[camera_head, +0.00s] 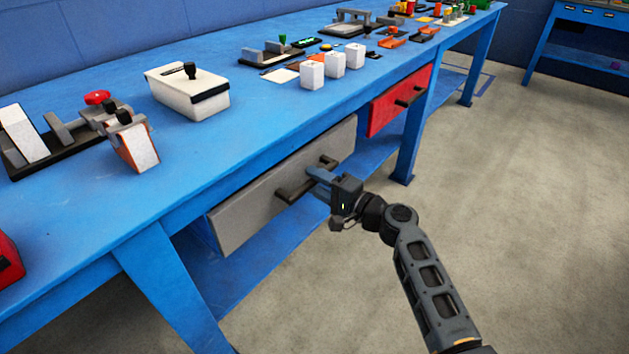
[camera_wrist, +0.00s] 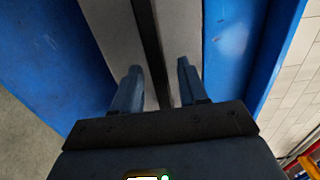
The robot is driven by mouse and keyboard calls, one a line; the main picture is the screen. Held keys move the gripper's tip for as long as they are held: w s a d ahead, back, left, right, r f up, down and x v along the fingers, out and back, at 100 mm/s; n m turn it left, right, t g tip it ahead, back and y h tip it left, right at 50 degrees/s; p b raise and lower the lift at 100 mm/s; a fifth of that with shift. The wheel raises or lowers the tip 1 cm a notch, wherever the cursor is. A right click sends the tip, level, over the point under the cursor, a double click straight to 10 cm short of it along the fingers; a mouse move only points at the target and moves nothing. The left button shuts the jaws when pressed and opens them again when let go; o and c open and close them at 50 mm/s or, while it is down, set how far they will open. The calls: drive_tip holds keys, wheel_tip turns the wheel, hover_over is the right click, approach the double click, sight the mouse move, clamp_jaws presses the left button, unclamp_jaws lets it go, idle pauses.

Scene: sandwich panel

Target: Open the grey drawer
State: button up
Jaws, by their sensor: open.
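The grey drawer (camera_head: 248,212) is under the blue workbench, with its front standing a little out from the bench frame at its left end. A dark bar handle (camera_head: 292,191) runs across the drawer front. My gripper (camera_head: 318,180) is at the middle of this handle, in front of the drawer. In the wrist view, the two blue-grey fingers of my gripper (camera_wrist: 158,80) are apart, with the dark handle (camera_wrist: 150,50) running between them and the grey drawer front (camera_wrist: 115,30) behind. Contact of the fingers with the bar cannot be told.
A red drawer (camera_head: 398,98) with a dark handle is under the bench further right. The blue bench top (camera_head: 240,135) carries a white box (camera_head: 188,92), white blocks (camera_head: 334,64) and several fixtures. Bench legs (camera_head: 180,290) flank the drawer. The concrete floor (camera_head: 520,200) on the right is clear.

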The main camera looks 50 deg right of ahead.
drive_tip(key=shift+w, duration=0.5)
drive_tip(key=shift+a, duration=0.1)
clamp_jaws()
